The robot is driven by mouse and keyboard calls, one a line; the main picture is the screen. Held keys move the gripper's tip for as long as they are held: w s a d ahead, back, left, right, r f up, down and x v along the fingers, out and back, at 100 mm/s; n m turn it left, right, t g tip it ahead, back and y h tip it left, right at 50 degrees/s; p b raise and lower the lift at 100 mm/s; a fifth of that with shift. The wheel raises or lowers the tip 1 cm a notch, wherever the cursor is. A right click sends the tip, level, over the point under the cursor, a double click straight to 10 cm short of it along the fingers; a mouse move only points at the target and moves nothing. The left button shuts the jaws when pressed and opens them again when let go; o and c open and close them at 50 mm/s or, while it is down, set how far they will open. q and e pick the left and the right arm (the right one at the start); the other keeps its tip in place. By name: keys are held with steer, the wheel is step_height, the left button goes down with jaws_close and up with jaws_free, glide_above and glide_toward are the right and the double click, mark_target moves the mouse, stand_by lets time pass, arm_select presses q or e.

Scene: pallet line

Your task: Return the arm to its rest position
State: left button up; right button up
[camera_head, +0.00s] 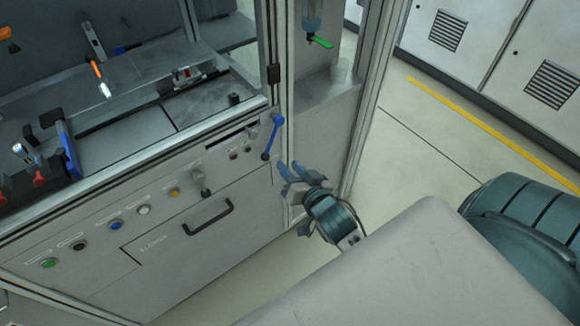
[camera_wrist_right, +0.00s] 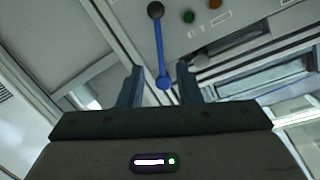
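My right gripper (camera_head: 291,173) is in front of the machine's corner post, just below a blue lever handle (camera_head: 272,137). Its two blue-grey fingers are apart with nothing visible between them. In the right wrist view the gripper (camera_wrist_right: 160,88) also shows open, and the blue lever (camera_wrist_right: 160,50) appears between and beyond the fingertips. I cannot tell the exact distance between fingers and lever. My left gripper does not show in either view.
The machine cabinet (camera_head: 205,265) fills the left, with a row of coloured buttons and a black drawer handle (camera_head: 208,217). A green-handled valve (camera_head: 320,41) hangs above right of the gripper. The floor (camera_head: 430,150) with a yellow line is clear on the right.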

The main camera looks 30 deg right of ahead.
steer(key=s+d+f+n+g, duration=0.1)
steer(key=s+f+g, duration=0.15)
steer(key=f, duration=0.85)
steer(key=s+d+f+n+g, duration=0.1)
steer(key=s+f+g, duration=0.15)
steer(key=f, duration=0.85)
steer(key=s+f+n+g, duration=0.1)
steer(key=s+f+g, duration=0.15)
steer(key=f, duration=0.85)
steer(key=s+f+n+g, duration=0.1)
steer(key=s+f+g, duration=0.2)
steer(key=s+f, duration=0.7)
steer(key=s+d+f+n+g, duration=0.1)
steer(key=s+f+g, duration=0.3)
steer(key=s+f, duration=0.7)
steer(key=s+n, duration=0.1)
steer(key=s, duration=0.5)
steer(key=shift+d+f, duration=0.15)
steer(key=shift+d, duration=0.1)
